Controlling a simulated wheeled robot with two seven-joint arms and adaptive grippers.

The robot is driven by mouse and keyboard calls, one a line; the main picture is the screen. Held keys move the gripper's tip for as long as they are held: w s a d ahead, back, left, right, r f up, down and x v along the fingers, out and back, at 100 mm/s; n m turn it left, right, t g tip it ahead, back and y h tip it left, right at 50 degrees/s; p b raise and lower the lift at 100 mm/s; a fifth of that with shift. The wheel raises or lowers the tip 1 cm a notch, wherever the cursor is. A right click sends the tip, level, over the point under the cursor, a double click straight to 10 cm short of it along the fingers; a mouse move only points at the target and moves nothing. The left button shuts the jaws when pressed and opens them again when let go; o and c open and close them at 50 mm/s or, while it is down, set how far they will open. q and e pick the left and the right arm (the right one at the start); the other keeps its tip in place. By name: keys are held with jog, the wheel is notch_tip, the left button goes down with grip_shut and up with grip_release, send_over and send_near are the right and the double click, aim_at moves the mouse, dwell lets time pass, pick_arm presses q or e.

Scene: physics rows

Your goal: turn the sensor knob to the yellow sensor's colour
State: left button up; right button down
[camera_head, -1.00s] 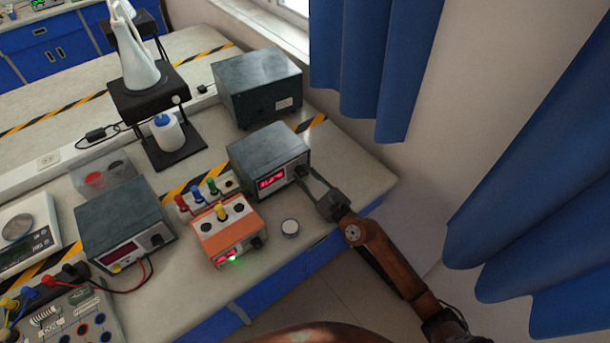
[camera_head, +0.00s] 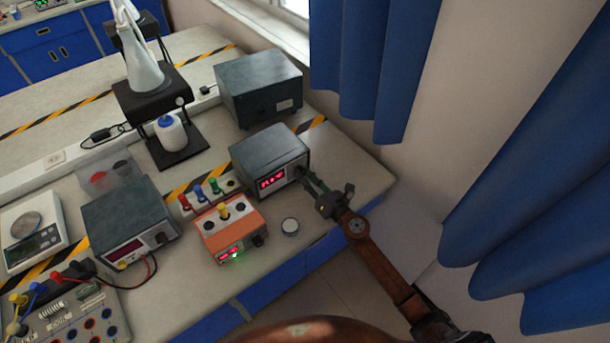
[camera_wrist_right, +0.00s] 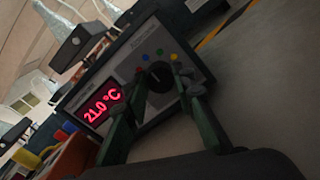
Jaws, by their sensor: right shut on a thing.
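The grey meter box (camera_head: 268,160) stands near the right end of the bench with its red display lit. In the right wrist view the display (camera_wrist_right: 103,106) reads 21.0 °C. Its dark sensor knob (camera_wrist_right: 160,77) has coloured dots around it, among them yellow, blue, red and green. I cannot tell which dot the knob points at. My right gripper (camera_head: 303,177) is shut on the knob, one finger on each side, also in the right wrist view (camera_wrist_right: 158,88). My left gripper is not in view.
Red, blue and green plugs stand in a rack (camera_head: 235,187) behind the orange box. Another grey box (camera_head: 258,90) stands behind the meter. Blue curtains (camera_head: 545,170) hang to the right.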

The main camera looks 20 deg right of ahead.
jog(key=m+p, duration=0.1)
jog(key=m, duration=0.2)
jog(key=shift+m, duration=0.4)
jog(key=m+p, duration=0.1)
jog(key=m, duration=0.2)
jog(key=m+p, duration=0.3)
jog(key=m, duration=0.2)
jog(key=shift+m, duration=0.4)
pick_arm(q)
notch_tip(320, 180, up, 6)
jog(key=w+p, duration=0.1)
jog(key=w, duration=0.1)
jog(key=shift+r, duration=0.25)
pick_arm(e)
jog(key=shift+f+m, duration=0.1)
jog(key=shift+m, duration=1.3)
jog(key=c, duration=1.6)
grip_release()
